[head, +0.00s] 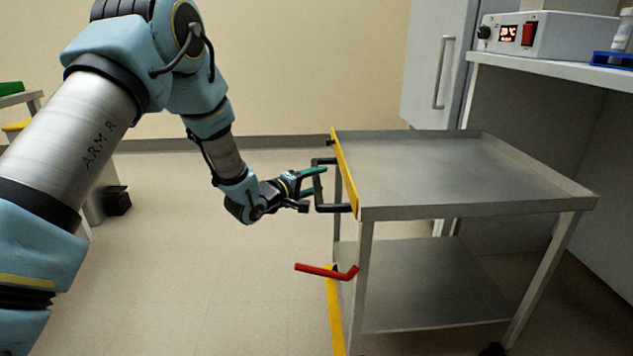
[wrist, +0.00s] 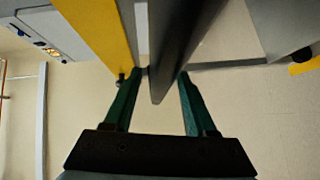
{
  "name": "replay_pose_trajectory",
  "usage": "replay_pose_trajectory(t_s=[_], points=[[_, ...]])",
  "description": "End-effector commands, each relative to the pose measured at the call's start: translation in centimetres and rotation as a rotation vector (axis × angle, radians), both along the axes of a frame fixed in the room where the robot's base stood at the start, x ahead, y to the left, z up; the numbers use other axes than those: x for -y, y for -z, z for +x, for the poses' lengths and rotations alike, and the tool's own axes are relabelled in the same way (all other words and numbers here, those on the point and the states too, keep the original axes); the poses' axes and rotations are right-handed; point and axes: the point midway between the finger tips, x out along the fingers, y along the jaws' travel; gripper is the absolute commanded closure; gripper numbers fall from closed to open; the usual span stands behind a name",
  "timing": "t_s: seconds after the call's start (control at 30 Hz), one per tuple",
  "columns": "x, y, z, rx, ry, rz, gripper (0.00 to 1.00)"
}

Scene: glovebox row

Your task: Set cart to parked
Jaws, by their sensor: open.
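The cart (head: 475,210) is a grey metal trolley with two shelves and yellow strips on its left end. A dark U-shaped handle (head: 335,208) sticks out from that end at top-shelf height. A red lever (head: 322,271) juts out lower on the same end. My gripper (head: 312,181) is at the handle with its green fingers open. In the wrist view the fingers of my gripper (wrist: 157,82) stand on either side of a dark bar (wrist: 172,45), with gaps visible beside it. Most of the cart's wheels are hidden or out of frame.
A white bench (head: 550,68) with a control box (head: 550,35) and red switch stands behind the cart on the right. A grey cabinet (head: 430,75) is behind the cart. The floor (head: 220,250) left of the cart is clear. A small black box (head: 117,201) stands farther left.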

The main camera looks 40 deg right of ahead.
Motion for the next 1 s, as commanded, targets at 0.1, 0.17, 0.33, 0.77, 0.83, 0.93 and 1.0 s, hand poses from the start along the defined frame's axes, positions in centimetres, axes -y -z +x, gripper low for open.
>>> replay_pose_trajectory(t_s=[0.1,0.17,0.33,0.77,0.83,0.93,1.0], points=[[-0.02,0.0,0.01,0.0,0.0,0.0,0.49],[-0.03,-0.01,0.01,0.0,0.0,0.0,0.55],[-0.04,-0.02,0.0,0.0,0.0,0.0,0.74],[-0.05,0.0,0.01,0.0,0.0,0.0,1.0],[-0.05,0.0,0.01,0.0,0.0,0.0,1.0],[-0.05,0.0,0.01,0.0,0.0,0.0,1.0],[-0.05,0.0,0.01,0.0,0.0,0.0,1.0]])
